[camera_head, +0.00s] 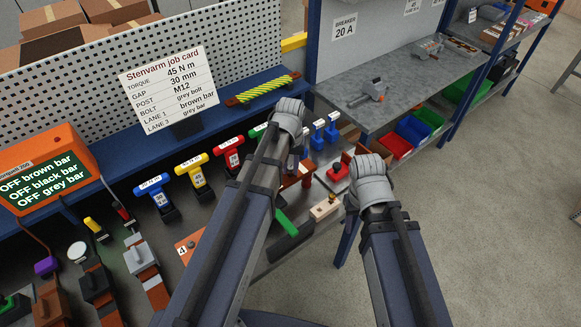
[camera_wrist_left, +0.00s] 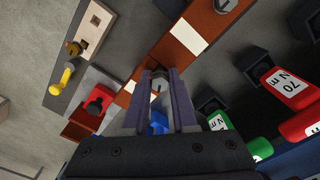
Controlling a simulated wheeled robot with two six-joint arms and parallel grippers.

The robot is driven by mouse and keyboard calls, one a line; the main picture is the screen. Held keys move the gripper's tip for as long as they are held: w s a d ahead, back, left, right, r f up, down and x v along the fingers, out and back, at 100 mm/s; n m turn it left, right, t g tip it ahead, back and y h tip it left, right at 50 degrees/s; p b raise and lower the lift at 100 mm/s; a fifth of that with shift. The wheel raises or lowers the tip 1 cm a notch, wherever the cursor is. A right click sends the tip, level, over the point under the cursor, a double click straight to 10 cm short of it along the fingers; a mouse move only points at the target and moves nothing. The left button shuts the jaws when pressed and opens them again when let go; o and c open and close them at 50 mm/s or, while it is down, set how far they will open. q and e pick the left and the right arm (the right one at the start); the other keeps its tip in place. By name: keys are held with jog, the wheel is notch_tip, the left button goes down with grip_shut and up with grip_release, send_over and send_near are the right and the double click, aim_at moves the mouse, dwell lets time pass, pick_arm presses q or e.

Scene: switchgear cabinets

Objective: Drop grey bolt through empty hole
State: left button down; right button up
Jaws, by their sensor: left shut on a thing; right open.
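My left gripper (camera_head: 295,160) reaches over the bench. In the left wrist view its fingers (camera_wrist_left: 160,92) are shut on a small grey bolt (camera_wrist_left: 159,80), whose round head shows between the tips. A brown bar (camera_wrist_left: 182,58) with white patches lies below the fingers; the wrist view does not show the bolt's height above it. Another grey round head (camera_wrist_left: 222,5) shows farther along the bar. I cannot make out an empty hole in the bar near the fingers. My right gripper (camera_head: 366,178) is open to the right, apart from the bench parts; its fingertips are mostly hidden.
Several coloured torque wrenches (camera_head: 195,172) stand in a row on the left. A pale block (camera_head: 325,207) and a red-handled part (camera_head: 338,168) lie nearby. The job card (camera_head: 168,84) and a screen (camera_head: 45,170) stand behind. Open floor (camera_head: 480,220) lies at right.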

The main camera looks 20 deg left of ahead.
aim_at(290, 167)
pick_arm(q)
jog(key=shift+f, duration=0.25)
jog(key=c, duration=0.6)
grip_release()
jog(key=shift+r, duration=0.1)
notch_tip(290, 167, up, 8)
jog(key=p, duration=0.7)
jog(key=shift+p, duration=0.35)
jog(key=shift+f, duration=0.2)
